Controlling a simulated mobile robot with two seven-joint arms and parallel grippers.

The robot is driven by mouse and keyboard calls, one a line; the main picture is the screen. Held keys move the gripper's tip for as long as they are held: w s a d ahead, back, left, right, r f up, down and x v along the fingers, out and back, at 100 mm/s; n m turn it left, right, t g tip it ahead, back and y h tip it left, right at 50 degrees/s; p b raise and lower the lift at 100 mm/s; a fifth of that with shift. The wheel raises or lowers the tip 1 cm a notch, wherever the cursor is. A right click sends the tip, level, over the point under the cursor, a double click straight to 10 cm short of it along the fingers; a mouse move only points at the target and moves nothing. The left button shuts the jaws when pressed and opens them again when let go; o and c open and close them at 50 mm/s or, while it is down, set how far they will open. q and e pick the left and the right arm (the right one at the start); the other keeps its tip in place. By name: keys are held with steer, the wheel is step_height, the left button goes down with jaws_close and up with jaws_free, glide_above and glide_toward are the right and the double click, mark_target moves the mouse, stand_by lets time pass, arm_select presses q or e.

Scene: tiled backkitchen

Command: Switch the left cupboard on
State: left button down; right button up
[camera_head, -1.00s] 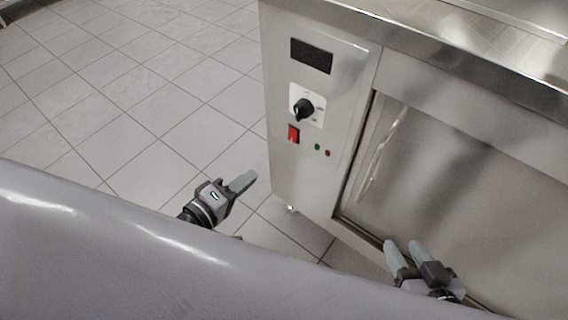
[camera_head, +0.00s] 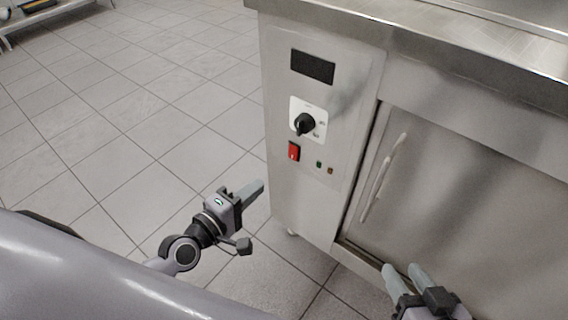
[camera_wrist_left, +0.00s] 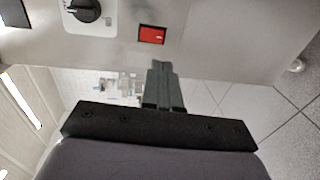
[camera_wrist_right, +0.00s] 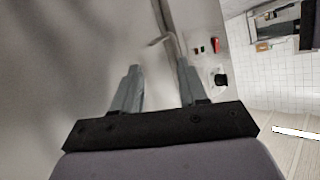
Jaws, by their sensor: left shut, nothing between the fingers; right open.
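The steel cupboard (camera_head: 350,185) has a control panel at its left with a dark display, a black knob (camera_head: 305,124) and a red switch (camera_head: 294,151). The red switch also shows in the left wrist view (camera_wrist_left: 152,35), just beyond the fingertips, and in the right wrist view (camera_wrist_right: 215,45). My left gripper (camera_head: 258,187) is shut and empty, left of the panel and lower than the switch, apart from it. My right gripper (camera_head: 404,272) is open and empty in front of the cupboard door's lower part; it also shows in the right wrist view (camera_wrist_right: 160,85).
The cupboard door (camera_head: 460,210) is shut, with a vertical handle (camera_head: 383,178). A steel worktop (camera_head: 440,35) overhangs the panel. Two small indicator lights sit right of the switch. Tiled floor (camera_head: 130,110) to the left is clear. A low shelf (camera_head: 50,15) stands far back.

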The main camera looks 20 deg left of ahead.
mark_target(292, 158)
arm_select(q)
steer(key=b+x, duration=0.2)
steer(key=x, duration=0.8)
steer(key=shift+w+d, duration=0.15)
steer(key=shift+w, duration=0.35)
steer(key=shift+w+f, duration=0.1)
arm_select(e)
steer(key=shift+w+a+f+m+y, duration=0.1)
steer(key=shift+w+a+m+y, duration=0.15)
steer(key=shift+a, duration=0.25)
steer(key=shift+w+a+f+m+y, duration=0.1)
steer(key=shift+w+a+y, duration=0.05)
steer(key=shift+a+y, duration=0.25)
steer(key=shift+a+r, duration=0.1)
steer(key=shift+r, duration=0.05)
arm_select(q)
steer(key=shift+w+d, duration=0.1)
steer(key=shift+w, duration=0.1)
steer(key=shift+s, duration=0.1)
